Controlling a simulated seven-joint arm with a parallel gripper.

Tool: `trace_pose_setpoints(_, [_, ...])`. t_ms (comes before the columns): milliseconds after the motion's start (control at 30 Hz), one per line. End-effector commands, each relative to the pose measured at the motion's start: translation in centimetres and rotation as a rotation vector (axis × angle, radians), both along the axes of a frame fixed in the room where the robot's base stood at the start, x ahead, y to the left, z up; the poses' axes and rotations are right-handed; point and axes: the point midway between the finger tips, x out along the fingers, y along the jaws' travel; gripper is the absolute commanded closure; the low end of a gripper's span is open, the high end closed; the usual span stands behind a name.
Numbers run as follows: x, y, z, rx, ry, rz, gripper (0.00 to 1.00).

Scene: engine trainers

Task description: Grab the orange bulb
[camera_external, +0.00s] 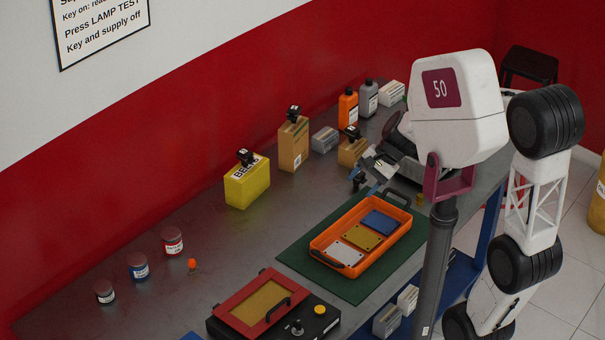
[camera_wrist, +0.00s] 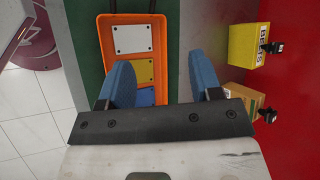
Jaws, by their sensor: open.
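The orange bulb (camera_external: 192,264) is a small orange piece on the grey bench at the left in the external view, just right of the red-labelled jar. It does not show in the wrist view. My gripper (camera_external: 364,181) is above the far part of the bench, near the far end of the orange tray and well away from the bulb. In the wrist view its two blue fingers (camera_wrist: 163,82) are apart with nothing between them, so it is open and empty.
Several jars (camera_external: 138,267) stand left of the bulb. An orange tray (camera_external: 325,238) with coloured plates lies on a green mat (camera_external: 291,259). A red-framed panel box (camera_external: 235,312) is at the front. A yellow box (camera_external: 247,186) stands by the wall. Bench around the bulb's right is clear.

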Motion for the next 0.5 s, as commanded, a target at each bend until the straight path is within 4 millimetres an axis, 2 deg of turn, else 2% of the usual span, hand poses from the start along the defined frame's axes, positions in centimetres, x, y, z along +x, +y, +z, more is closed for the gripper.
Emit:
trace_pose_setpoints(33, [0.4,1.7,-0.6,0.022,0.04,-0.017,0.41])
trace_pose_setpoints(500, [2.3,16.9,-5.9,0.195,0.43,-0.26,0.41])
